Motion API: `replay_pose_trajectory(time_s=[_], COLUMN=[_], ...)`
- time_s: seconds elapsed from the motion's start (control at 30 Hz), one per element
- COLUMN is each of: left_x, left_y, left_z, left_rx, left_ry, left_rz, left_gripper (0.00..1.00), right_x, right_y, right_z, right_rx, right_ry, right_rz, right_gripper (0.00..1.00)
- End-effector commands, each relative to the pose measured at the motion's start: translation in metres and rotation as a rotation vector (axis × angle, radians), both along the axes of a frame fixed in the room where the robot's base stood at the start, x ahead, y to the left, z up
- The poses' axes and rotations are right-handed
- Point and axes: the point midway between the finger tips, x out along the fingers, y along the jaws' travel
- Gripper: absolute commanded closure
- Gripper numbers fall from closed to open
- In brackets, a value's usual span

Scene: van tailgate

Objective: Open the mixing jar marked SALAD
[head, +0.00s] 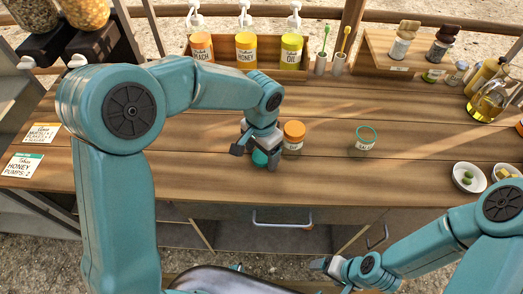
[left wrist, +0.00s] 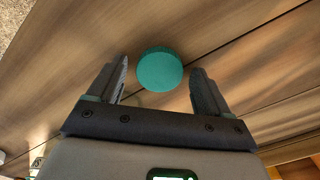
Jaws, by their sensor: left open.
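A teal round lid (left wrist: 160,70) lies between the two spread fingers of my left gripper (left wrist: 158,85), apart from both. In the head view the lid (head: 260,158) is partly hidden by my open left gripper (head: 256,156); I cannot tell whether a jar is under it. Just right of it stands a jar with an orange lid (head: 294,134). Further right is a clear jar with a green rim (head: 365,139); it looks open, and its label is too small to read. My right gripper (head: 322,264) is low, in front of the counter; its jaws are unclear.
A wooden rack (head: 216,74) at the back holds PEACH, HONEY and OIL bottles. A raised shelf (head: 385,50) carries small jars. White bowls (head: 469,178) stand at the right, and cards (head: 22,165) lie at the left. The mid-right counter is mostly clear.

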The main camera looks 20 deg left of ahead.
Motion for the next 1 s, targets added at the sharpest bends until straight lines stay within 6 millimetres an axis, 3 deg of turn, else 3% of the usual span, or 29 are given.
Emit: replay_pose_trajectory(time_s=[0.5,0.67,0.87,1.0], left_x=[0.001,0.000,0.000,0.000], left_y=[0.000,0.000,0.000,0.000], left_z=[0.106,0.119,0.121,0.138], left_rx=[-0.001,-0.001,0.000,-0.001], left_ry=[-0.004,-0.002,-0.001,-0.002], left_rz=[0.001,0.000,0.000,0.000], left_gripper=[0.21,0.21,0.21,0.21], right_x=[0.000,0.000,0.000,0.000], right_y=[0.000,0.000,0.000,0.000], right_z=[0.008,0.009,0.009,0.025], right_rx=[0.000,0.000,0.000,0.000], right_ry=[0.000,0.000,0.000,0.000], right_rz=[0.000,0.000,0.000,0.000], right_gripper=[0.18,0.18,0.18,0.18])
